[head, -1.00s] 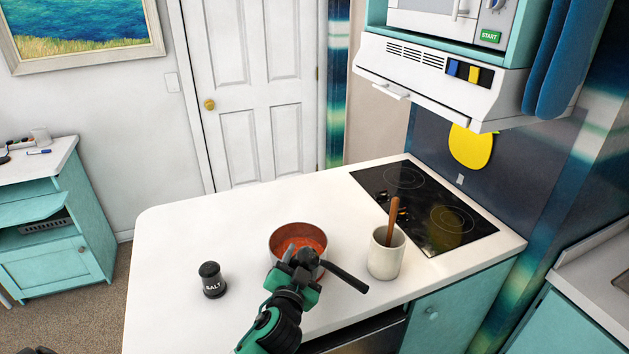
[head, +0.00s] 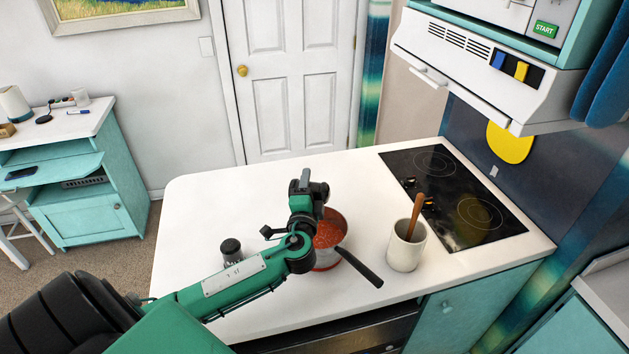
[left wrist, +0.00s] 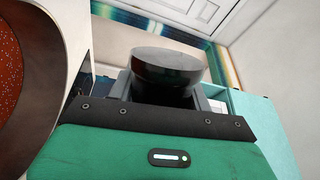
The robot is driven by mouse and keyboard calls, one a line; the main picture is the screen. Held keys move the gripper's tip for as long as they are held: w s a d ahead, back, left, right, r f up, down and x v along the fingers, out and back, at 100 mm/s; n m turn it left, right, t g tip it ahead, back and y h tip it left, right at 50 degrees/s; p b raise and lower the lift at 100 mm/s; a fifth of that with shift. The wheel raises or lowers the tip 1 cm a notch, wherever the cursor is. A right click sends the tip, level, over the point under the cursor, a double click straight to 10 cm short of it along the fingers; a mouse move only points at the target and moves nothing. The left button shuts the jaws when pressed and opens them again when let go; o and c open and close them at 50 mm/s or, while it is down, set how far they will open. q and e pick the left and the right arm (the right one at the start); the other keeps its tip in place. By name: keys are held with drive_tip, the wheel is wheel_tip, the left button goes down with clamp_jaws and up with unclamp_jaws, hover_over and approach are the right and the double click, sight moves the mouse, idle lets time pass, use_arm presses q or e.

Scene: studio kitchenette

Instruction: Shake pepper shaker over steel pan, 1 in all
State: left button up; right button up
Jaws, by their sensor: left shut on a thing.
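My left gripper (head: 307,190) is shut on a dark shaker, most likely the pepper shaker; its rounded dark end (left wrist: 166,68) fills the middle of the left wrist view. Any label on it is hidden. In the head view the gripper is above the far left part of the steel pan (head: 327,263), apart from it. The pan stands on the white counter with red food inside and its black handle pointing to the lower right. The pan's dark wall (left wrist: 62,105) is at the left edge of the left wrist view. My right gripper is out of view.
The salt shaker (head: 231,249) stands left of the pan, partly hidden by my left arm. A white crock (head: 406,248) with a wooden utensil (head: 416,213) stands right of the pan. The black cooktop (head: 450,200) lies behind it. The counter's far left (head: 215,205) is clear.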

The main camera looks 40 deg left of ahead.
use_arm(q)
drive_tip(key=shift+s+a+r+m+p, duration=0.15)
drive_tip(key=shift+a+m+p, duration=0.25)
drive_tip(key=shift+m, duration=0.5)
drive_tip(key=shift+s+a+m+t+h, duration=0.1)
drive_tip(key=shift+m+t+h, duration=0.2)
drive_tip(key=shift+m, duration=0.5)
drive_tip(key=m+p, duration=0.1)
drive_tip(key=m, duration=0.1)
drive_tip(key=m+t, duration=0.1)
drive_tip(key=m, duration=0.1)
drive_tip(key=shift+a+r+m+h+p, duration=0.1)
drive_tip(key=shift+r+m+h+p, duration=0.1)
drive_tip(key=shift+m+h+p, duration=0.4)
drive_tip(key=shift+m+p, duration=0.1)
drive_tip(key=shift+m, duration=0.8)
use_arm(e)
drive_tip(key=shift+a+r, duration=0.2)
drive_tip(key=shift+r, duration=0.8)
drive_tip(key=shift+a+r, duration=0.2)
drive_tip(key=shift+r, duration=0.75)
use_arm(q)
drive_tip(key=shift+f, duration=0.1)
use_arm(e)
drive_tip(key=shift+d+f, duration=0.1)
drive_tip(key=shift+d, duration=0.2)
